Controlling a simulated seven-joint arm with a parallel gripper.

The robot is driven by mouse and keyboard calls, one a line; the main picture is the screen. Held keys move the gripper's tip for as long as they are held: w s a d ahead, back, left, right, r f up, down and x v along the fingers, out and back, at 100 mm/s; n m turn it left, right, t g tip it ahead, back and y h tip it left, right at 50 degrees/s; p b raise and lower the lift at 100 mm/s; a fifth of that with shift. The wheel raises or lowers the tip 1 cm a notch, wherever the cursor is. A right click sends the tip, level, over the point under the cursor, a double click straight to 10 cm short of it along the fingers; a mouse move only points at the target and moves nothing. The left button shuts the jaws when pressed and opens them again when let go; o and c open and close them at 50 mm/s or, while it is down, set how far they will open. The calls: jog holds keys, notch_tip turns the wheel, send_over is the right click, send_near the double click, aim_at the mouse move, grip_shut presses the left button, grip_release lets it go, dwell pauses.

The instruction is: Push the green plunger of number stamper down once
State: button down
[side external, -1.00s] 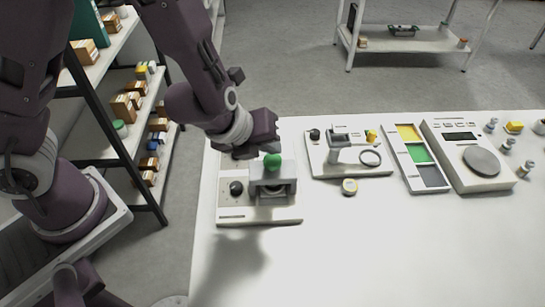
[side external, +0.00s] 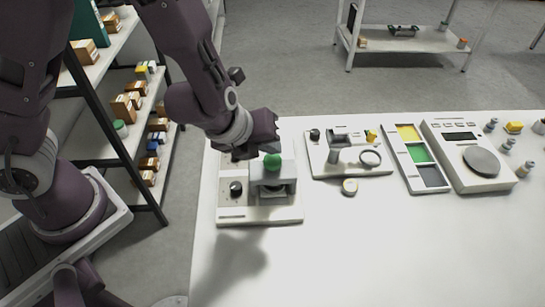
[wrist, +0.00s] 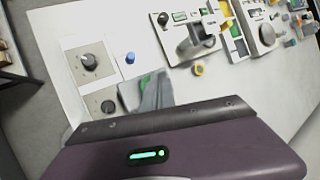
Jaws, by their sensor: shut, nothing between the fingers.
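The number stamper (side external: 287,171) stands on a light base plate at the left end of the white table. Its green plunger (side external: 272,161) sticks up as a round knob on top of the grey frame. My gripper (side external: 262,147) is just behind and above the plunger in the side view; I cannot tell whether they touch. In the wrist view the grey fingers of my gripper (wrist: 155,93) are together and hold nothing. They cover most of the stamper there, and only a sliver of green shows by them.
A black knob (side external: 236,188) sits on the base plate left of the stamper. The table front is clear.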

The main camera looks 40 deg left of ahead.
aim_at(271, 160)
jog(key=shift+f, duration=0.45)
jog(key=shift+f, duration=0.85)
dwell(0.7)
jog(key=shift+r, duration=1.3)
jog(key=shift+r, duration=2.5)
